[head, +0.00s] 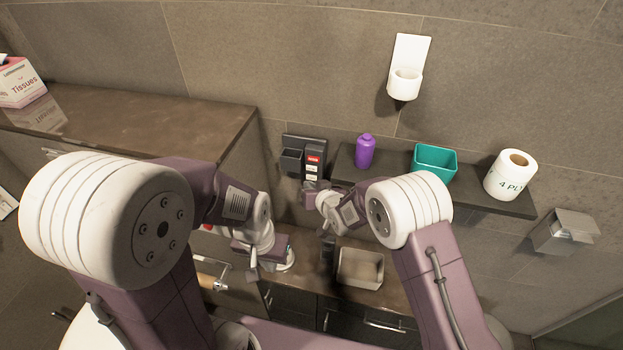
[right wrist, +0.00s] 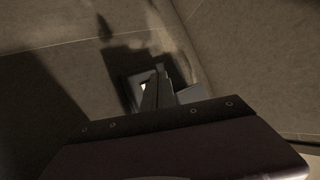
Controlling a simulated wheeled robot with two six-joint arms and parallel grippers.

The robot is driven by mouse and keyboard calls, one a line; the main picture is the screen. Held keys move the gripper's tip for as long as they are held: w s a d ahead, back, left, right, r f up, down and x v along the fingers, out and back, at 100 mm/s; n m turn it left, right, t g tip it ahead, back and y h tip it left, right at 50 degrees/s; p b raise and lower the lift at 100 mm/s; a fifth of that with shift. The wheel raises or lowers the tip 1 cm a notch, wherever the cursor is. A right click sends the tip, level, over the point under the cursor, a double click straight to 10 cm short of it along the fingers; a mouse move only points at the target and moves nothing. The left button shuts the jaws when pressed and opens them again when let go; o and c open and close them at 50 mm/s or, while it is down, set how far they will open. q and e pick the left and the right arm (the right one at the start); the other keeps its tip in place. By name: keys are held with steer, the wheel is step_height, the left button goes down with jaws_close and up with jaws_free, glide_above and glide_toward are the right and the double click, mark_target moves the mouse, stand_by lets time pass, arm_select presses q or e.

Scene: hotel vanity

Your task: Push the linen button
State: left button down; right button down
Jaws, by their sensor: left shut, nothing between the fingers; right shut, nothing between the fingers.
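A narrow dark button panel (head: 314,153) with a red label at its top and paler labels below is on the back wall, beside a dark holder. The lettering is too small to read, so I cannot tell which button is the linen one. My right gripper (head: 310,190) is shut and empty at the panel's lower end, partly covering it. Contact cannot be told. In the right wrist view the shut fingers (right wrist: 155,90) point toward a dark box-like shape with a pale patch. My left gripper (head: 252,274) is shut and empty, lower down over the counter.
A dark shelf (head: 475,193) right of the panel carries a purple bottle (head: 365,152), a teal bin (head: 434,162) and a paper roll (head: 511,175). A beige tray (head: 360,268) sits on the lower counter. A brown countertop (head: 150,124) with a tissue box (head: 20,83) is at left.

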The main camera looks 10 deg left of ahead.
steer(key=shift+w, duration=0.1)
stand_by(0.4)
steer(key=shift+w, duration=0.35)
steer(key=shift+w, duration=0.2)
steer(key=shift+s, duration=0.1)
stand_by(0.3)
steer(key=shift+s+b, duration=0.35)
steer(key=shift+s, duration=0.25)
steer(key=shift+s, duration=0.1)
steer(key=s+b, duration=0.1)
steer(key=s, duration=0.4)
steer(key=shift+s+a, duration=0.1)
steer(key=shift+s, duration=0.3)
